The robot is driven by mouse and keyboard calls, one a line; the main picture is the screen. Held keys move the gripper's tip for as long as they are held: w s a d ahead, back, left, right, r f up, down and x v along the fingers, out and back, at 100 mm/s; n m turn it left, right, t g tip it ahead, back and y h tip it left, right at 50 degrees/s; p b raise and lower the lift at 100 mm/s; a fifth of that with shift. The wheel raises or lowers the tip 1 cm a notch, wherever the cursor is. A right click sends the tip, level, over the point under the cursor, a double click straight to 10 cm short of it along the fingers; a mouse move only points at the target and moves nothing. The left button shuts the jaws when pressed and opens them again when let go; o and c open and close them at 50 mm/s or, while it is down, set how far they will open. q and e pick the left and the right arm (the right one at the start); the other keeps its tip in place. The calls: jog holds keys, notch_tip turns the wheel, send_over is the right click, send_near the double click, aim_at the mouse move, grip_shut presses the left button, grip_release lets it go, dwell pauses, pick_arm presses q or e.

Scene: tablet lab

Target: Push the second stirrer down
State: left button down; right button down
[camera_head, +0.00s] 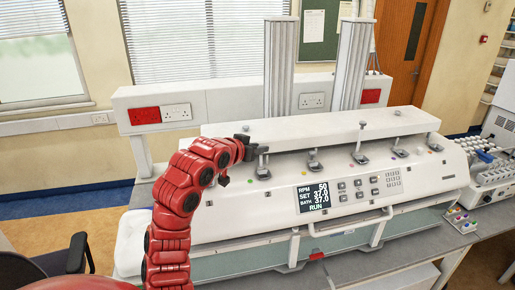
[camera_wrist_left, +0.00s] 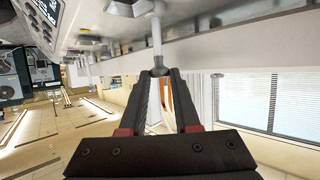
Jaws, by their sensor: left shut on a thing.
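The stirrers stand in a row along the top of the long white bath machine (camera_head: 330,200). In the head view the leftmost visible stirrer (camera_head: 263,170) is right beside my left gripper (camera_head: 251,147). Further right are the second visible stirrer (camera_head: 313,163), a third (camera_head: 361,145) with a tall upright rod, and more beyond. In the left wrist view my left gripper (camera_wrist_left: 158,72) is shut on the knob at the end of a stirrer's pale rod (camera_wrist_left: 157,38). The fingers hide part of the knob. My right gripper is not in view.
The machine's panel has a display (camera_head: 313,196) reading RUN. Two tall white columns (camera_head: 280,70) rise behind it. A rack of vials (camera_head: 486,158) stands at the right, with small coloured items (camera_head: 461,220) on the bench before it. A dark chair (camera_head: 75,262) is at lower left.

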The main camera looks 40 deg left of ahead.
aim_at(257, 171)
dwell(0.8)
pick_arm(q)
notch_tip(257, 171, down, 5)
jog(key=b, duration=0.4)
jog(key=shift+r, duration=0.1)
jog(key=c, duration=0.9)
grip_release()
jog(key=shift+s, duration=0.1)
